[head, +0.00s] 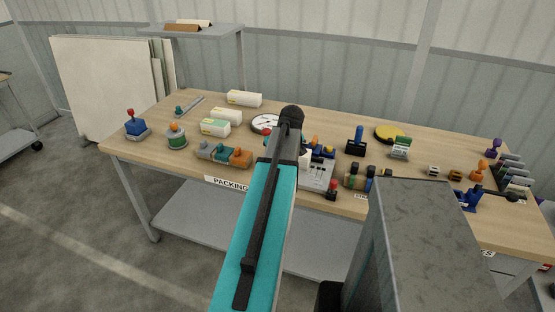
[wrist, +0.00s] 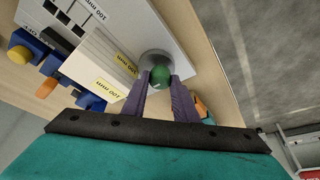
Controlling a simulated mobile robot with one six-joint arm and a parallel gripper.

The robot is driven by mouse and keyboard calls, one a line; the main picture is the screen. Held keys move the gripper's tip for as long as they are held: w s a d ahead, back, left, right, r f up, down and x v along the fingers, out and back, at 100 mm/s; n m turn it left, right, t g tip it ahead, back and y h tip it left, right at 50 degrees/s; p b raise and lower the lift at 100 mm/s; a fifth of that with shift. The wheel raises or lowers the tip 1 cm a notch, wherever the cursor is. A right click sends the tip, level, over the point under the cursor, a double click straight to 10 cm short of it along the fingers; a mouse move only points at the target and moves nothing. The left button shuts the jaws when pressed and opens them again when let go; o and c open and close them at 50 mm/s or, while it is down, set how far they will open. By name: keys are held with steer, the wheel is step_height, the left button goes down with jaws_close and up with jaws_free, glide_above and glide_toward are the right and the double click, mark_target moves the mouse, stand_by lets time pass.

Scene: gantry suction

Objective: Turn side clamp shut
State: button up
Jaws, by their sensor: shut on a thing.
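In the wrist view, a green ball knob (wrist: 160,73) sits on a round grey base at the corner of a pale grey plate (wrist: 168,22). My gripper (wrist: 160,82) is shut on the green knob, with one purple finger on each side. White blocks (wrist: 98,62) with yellow "100 mm" labels stand left of the knob. The knob looks like the handle of the side clamp, but I cannot tell its turn angle. In the head view my arm hides the gripper and the knob; part of the grey plate (head: 319,178) shows to the right.
The wooden bench (head: 190,105) is crowded. A red-topped stick (head: 332,188) and a striped cylinder device (head: 358,179) stand right of the plate. An orange-and-grey device (head: 225,154) and white boxes (head: 227,117) stand to the left. Bare floor lies before the bench.

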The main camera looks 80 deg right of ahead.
steer(key=shift+s+a+f, duration=0.1)
steer(key=shift+s, duration=0.05)
steer(key=o, duration=1.1)
steer(key=shift+c, duration=0.2)
steer(key=shift+r, duration=0.2)
steer(key=b+v, duration=0.2)
steer(key=v, duration=1.1)
steer(key=shift+r, duration=0.25)
